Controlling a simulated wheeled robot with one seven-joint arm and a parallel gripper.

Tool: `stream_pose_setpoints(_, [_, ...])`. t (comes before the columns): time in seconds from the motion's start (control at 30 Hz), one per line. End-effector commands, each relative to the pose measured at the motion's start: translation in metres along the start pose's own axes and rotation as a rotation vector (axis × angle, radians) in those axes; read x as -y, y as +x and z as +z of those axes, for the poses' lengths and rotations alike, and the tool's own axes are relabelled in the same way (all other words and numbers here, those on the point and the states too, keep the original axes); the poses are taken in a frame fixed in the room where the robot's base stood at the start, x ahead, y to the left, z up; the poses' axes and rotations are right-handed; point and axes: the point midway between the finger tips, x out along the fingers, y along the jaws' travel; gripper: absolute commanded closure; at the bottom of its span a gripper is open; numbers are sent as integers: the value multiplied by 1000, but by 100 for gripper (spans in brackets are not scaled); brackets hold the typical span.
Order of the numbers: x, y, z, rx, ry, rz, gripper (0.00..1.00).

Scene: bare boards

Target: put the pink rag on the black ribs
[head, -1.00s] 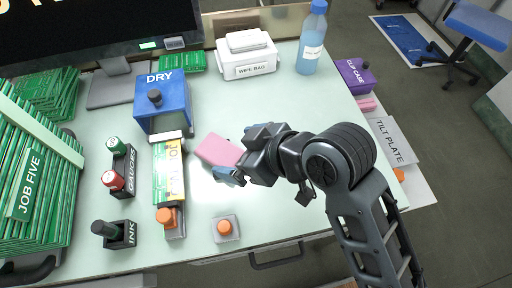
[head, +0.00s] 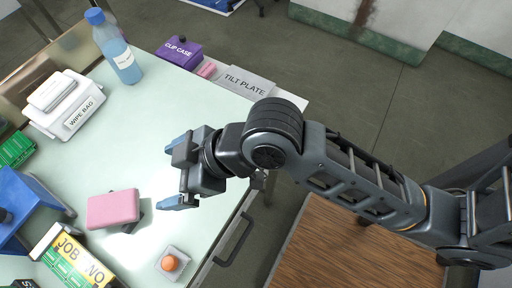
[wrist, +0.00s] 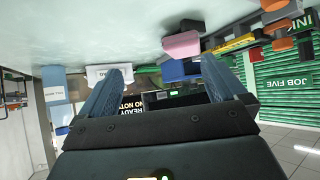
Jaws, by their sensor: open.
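The pink rag (head: 112,209) is a flat pink block above the pale tabletop, left of my gripper in the head view. A dark piece (head: 134,226) shows at its lower right edge; it may be part of the black ribs, mostly hidden beneath the rag. The wrist view, upside down, shows the rag (wrist: 181,44) with a dark shape (wrist: 190,22) between it and the tabletop. My gripper (head: 171,173) is open and empty, apart from the rag, with its fingers pointing towards it. In the wrist view nothing is between its fingers (wrist: 160,82).
A white wipe bag box (head: 66,105) and a blue bottle (head: 118,50) stand at the back. The blue box (head: 28,200), the JOB NO. piece (head: 72,258) and an orange-knobbed block (head: 171,264) are near the rag. Tabletop between rag and bottle is clear.

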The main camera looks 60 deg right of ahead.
Motion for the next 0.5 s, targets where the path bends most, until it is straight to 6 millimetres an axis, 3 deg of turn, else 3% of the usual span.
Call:
stream_pose_setpoints(0.03, [-4,-9,21,-6,38,43,2])
stream_pose_setpoints(0.2, [-15,-45,63,-80,128,188,2])
stream_pose_setpoints(0.5, [-9,-134,111,-231,218,388,2])
